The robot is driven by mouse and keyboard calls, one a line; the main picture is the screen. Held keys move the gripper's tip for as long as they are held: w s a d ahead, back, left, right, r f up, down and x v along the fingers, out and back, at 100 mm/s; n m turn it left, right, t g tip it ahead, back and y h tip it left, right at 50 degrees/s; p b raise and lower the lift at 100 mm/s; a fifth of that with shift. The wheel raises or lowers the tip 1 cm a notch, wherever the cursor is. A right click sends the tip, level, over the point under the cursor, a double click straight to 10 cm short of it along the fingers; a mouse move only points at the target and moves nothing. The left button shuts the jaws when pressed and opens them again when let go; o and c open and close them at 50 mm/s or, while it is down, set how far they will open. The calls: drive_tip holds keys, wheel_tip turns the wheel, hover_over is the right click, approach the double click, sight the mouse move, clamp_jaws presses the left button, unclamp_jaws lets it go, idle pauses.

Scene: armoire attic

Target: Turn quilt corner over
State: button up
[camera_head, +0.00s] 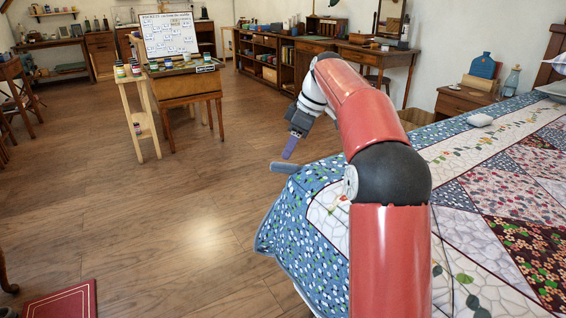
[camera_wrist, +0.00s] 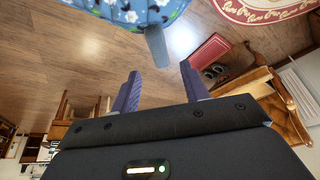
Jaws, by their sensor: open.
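The patchwork quilt (camera_head: 470,155) covers the bed at the right, with a blue floral border hanging over the edge. A grey-blue tab (camera_head: 284,168) sticks out from its far left corner. In the wrist view the quilt (camera_wrist: 125,10) shows at the top, with the tab (camera_wrist: 156,45) pointing down toward my fingers. My gripper (camera_head: 289,150) is close above the tab in the head view. Its two purple fingers in the wrist view (camera_wrist: 159,74) are apart with nothing between them. The tab lies beyond the fingertips. My arm hides part of the quilt.
A small wooden desk (camera_head: 187,88) and a paint-jar stand (camera_head: 137,110) stand to the left. A nightstand (camera_head: 462,102) is beyond the bed. A dark red gold-edged item (camera_head: 62,302) lies at the lower left.

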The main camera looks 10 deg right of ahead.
sight(282, 163)
drive_tip(key=b+x, duration=0.1)
drive_tip(key=x, duration=0.5)
clamp_jaws()
